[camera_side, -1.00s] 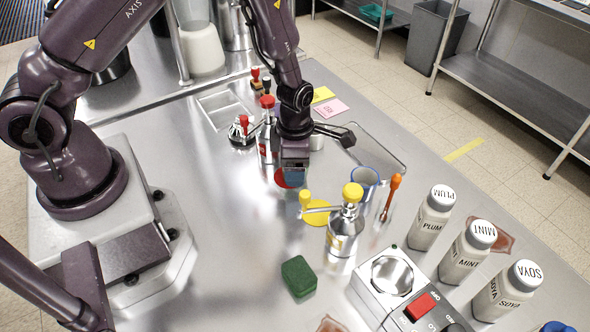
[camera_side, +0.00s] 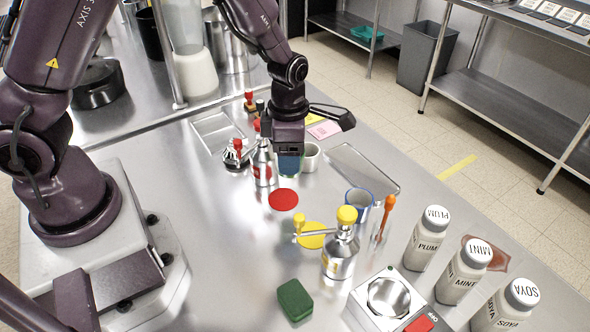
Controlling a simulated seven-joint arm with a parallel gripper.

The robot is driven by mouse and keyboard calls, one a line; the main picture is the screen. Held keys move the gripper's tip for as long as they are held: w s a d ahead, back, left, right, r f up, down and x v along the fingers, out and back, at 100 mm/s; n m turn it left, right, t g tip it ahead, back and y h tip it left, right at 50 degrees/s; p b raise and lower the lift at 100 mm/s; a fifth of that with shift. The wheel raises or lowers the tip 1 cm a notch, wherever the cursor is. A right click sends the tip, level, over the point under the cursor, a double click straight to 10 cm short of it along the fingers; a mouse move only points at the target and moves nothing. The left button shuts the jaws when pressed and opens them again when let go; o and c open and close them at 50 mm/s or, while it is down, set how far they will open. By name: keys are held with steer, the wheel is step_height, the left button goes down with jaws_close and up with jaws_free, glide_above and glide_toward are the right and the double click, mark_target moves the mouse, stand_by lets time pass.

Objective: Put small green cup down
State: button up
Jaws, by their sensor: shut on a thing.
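My gripper (camera_side: 290,152) is above the steel counter (camera_side: 225,265), pointing down, behind the red disc. It is shut on a small blue-green cup (camera_side: 290,166), which I take to be the small green cup. The gripper body hides the cup's top. I cannot tell whether the cup's base touches the counter. The red disc (camera_side: 283,200) lies bare in front of it.
A pale cup (camera_side: 310,158) stands close right of the held cup. A red-topped bottle (camera_side: 263,166) stands close left. A yellow-topped bottle (camera_side: 341,248), yellow disc (camera_side: 311,236), blue-rimmed mug (camera_side: 358,202) and green block (camera_side: 295,300) are nearer. The counter's front left is clear.

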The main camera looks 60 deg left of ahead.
steer(key=w+r+m, duration=0.2)
steer(key=w+r, duration=0.2)
steer(key=shift+m, duration=0.3)
steer(key=w+f, duration=0.2)
steer(key=w, duration=0.2)
steer(key=w+f, duration=0.3)
steer(key=w, duration=0.2)
steer(key=w+d+f, duration=0.1)
steer(key=w+f, duration=0.2)
steer(key=w, duration=0.1)
steer(key=shift+w+d+f, duration=0.1)
steer(key=shift+w, duration=0.1)
steer(key=shift+w+f, duration=0.45)
steer(key=shift+f, duration=0.1)
steer(key=shift+w+d+f, duration=0.1)
steer(key=shift+f, duration=1.45)
steer(key=shift+f, duration=0.1)
steer(key=o, duration=1)
steer(key=shift+o, duration=0.2)
